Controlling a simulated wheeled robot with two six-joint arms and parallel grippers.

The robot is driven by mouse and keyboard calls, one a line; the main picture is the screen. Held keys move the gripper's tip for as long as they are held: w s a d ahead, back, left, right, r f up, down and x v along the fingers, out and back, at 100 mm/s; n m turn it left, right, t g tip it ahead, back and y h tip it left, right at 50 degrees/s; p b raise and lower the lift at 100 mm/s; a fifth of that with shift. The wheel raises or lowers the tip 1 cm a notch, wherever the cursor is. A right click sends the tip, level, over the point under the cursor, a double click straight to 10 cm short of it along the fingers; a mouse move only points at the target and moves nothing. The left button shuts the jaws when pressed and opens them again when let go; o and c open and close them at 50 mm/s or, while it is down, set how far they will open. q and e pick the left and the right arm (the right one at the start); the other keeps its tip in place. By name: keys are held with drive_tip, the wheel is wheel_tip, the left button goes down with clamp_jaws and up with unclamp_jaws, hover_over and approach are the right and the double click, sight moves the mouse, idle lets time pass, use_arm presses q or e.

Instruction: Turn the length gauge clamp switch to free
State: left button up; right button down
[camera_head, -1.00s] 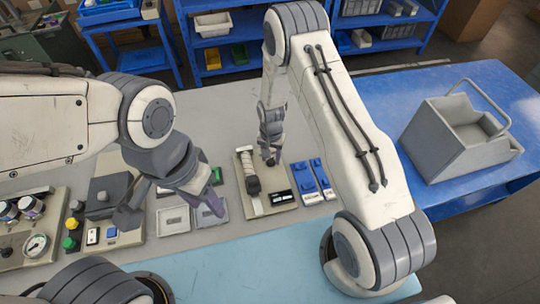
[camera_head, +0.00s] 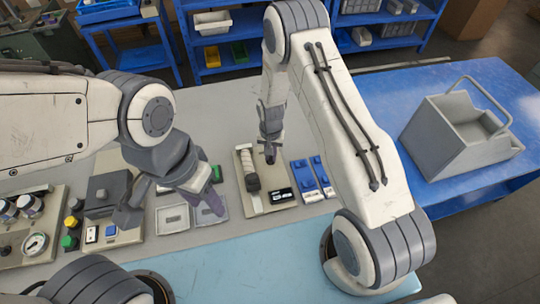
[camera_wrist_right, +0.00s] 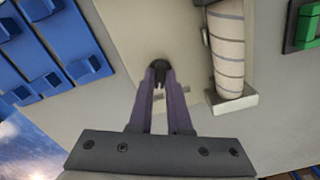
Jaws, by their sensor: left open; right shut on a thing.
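The length gauge is a beige board (camera_head: 262,203) in the middle of the table, with a pale banded cylinder (camera_head: 248,165) ending in a dark part and a small black display (camera_head: 283,196). The cylinder also shows in the right wrist view (camera_wrist_right: 227,50). My right gripper (camera_head: 270,157) is over the upper right of the board. In the wrist view its purple fingers are shut on a small black clamp switch (camera_wrist_right: 159,72), largely hidden between the tips. Its exact setting cannot be read. My left gripper (camera_head: 168,212) is open and empty, left of the board.
Blue switch blocks (camera_head: 313,178) stand just right of the board. Grey trays (camera_head: 172,219) and a control panel with knobs and a dial (camera_head: 35,243) are to the left. A grey bin (camera_head: 455,145) stands on the blue table at right.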

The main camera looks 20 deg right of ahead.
sight(271, 157)
drive_tip(key=n+b, duration=0.2)
drive_tip(key=n, duration=0.3)
drive_tip(key=shift+f, duration=0.1)
drive_tip(key=n+b, duration=0.2)
drive_tip(key=n, duration=0.3)
drive_tip(key=shift+n, duration=0.3)
idle(0.3)
drive_tip(key=c, duration=0.9)
unclamp_jaws()
drive_tip(key=shift+o, duration=0.2)
drive_tip(key=shift+r, duration=0.2)
wheel_tip(271, 157, up, 10)
drive_tip(key=b, duration=0.1)
drive_tip(key=shift+r+b, duration=0.2)
drive_tip(key=shift+b, duration=0.2)
